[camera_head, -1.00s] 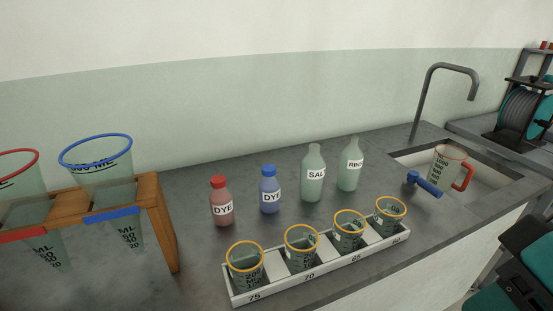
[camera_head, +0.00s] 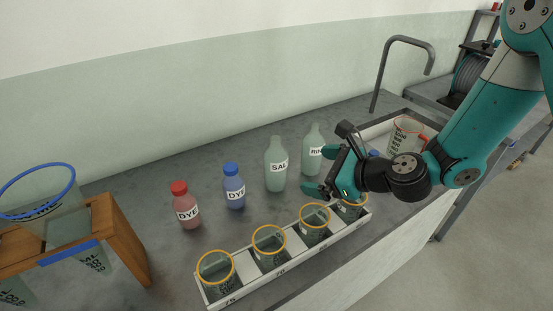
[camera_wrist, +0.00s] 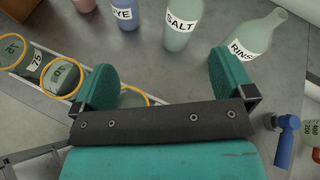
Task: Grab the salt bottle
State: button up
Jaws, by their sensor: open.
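The salt bottle (camera_head: 276,167) is pale green and translucent with a white SALT label. It stands upright on the grey counter, between the blue dye bottle and the rinse bottle. In the wrist view the salt bottle (camera_wrist: 182,24) is beyond the fingertips, roughly midway between them. My gripper (camera_head: 322,176) is open and empty, to the right of the salt bottle and in front of the rinse bottle. Its two teal fingers also show in the wrist view (camera_wrist: 162,76), apart from the bottle.
The rinse bottle (camera_head: 312,150) stands close on the right, the blue dye bottle (camera_head: 234,188) on the left, and the red dye bottle (camera_head: 186,207) farther left. A white rack (camera_head: 290,262) with several orange-rimmed cups runs along the front. A wooden stand (camera_head: 122,240) is at left.

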aim_at(284, 164)
jog(key=w+a+f+m+p, duration=0.1)
jog(key=w+a+f, duration=0.1)
jog(key=w, duration=0.1)
jog(key=w+a+f+m+t+p, duration=0.1)
jog(key=w+a+f+m+p, duration=0.1)
jog(key=w, duration=0.1)
jog(key=w+a+f+m+p, duration=0.1)
jog(key=w+a+f+p, duration=0.1)
jog(key=w+f, duration=0.1)
jog(key=shift+w+a+m+t+h, duration=0.15)
jog(key=shift+w+m+t+h, duration=0.15)
jog(key=shift+m+h, duration=0.1)
jog(key=p+x, duration=0.2)
jog(key=x, duration=0.2)
jog(key=shift+s+a+p, duration=0.1)
jog(key=shift+a+p, duration=0.2)
jog(key=shift+w+a+f, duration=0.35)
jog(key=c, duration=1)
